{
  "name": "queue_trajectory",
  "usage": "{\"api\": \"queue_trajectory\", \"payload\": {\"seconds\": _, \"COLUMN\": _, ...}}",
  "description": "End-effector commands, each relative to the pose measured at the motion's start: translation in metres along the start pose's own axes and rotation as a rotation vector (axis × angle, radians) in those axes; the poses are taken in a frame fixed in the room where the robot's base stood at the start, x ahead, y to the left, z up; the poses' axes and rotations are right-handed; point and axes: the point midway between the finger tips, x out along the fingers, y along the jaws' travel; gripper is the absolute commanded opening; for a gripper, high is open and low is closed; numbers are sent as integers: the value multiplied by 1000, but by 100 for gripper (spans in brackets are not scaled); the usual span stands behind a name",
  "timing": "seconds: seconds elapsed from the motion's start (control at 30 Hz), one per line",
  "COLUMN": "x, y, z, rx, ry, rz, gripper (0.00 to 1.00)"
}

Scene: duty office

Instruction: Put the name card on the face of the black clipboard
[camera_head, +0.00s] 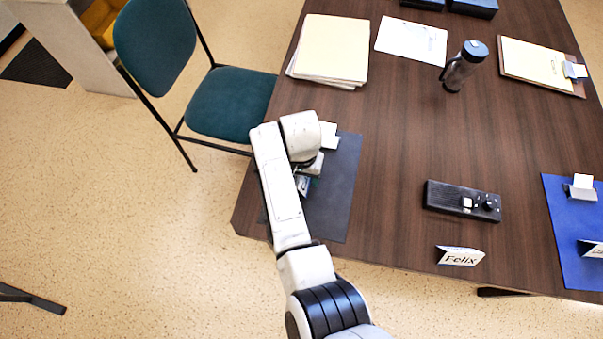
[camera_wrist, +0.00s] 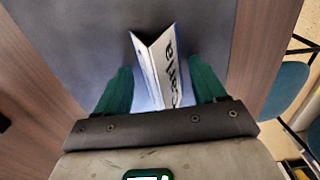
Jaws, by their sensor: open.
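The black clipboard (camera_head: 336,205) lies on the table's left part, its clip (camera_head: 330,136) at the far end. A folded white name card (camera_wrist: 158,62) with dark lettering stands over the clipboard's dark face (camera_wrist: 90,35) in the wrist view; it seems to rest there, though its lower edge is partly hidden. My gripper (camera_wrist: 161,88) is open, its green fingers on either side of the card with gaps visible. In the head view my arm covers much of the clipboard, and only a bit of the card (camera_head: 303,185) shows.
Another name card, "Felix" (camera_head: 461,257), stands at the near table edge beside a black device (camera_head: 463,201). A blue clipboard (camera_head: 570,225) holds a further card. A bottle (camera_head: 464,66) and paper stack (camera_head: 330,50) stand farther back. A green chair (camera_head: 232,103) is left of the table.

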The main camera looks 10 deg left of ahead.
Motion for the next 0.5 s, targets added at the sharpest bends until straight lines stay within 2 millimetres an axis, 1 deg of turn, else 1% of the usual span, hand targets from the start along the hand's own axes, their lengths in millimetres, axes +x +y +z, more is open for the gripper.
{"api": "queue_trajectory", "payload": {"seconds": 0.17, "x": -5, "y": 0, "z": 0, "rx": -1, "ry": 1, "rz": 0, "gripper": 70}}
{"api": "queue_trajectory", "payload": {"seconds": 0.27, "x": -14, "y": 0, "z": -1, "rx": 0, "ry": 3, "rz": -1, "gripper": 70}}
{"api": "queue_trajectory", "payload": {"seconds": 0.37, "x": -30, "y": 0, "z": 0, "rx": -1, "ry": 3, "rz": -1, "gripper": 70}}
{"api": "queue_trajectory", "payload": {"seconds": 0.5, "x": -60, "y": 0, "z": -1, "rx": 0, "ry": 4, "rz": -1, "gripper": 70}}
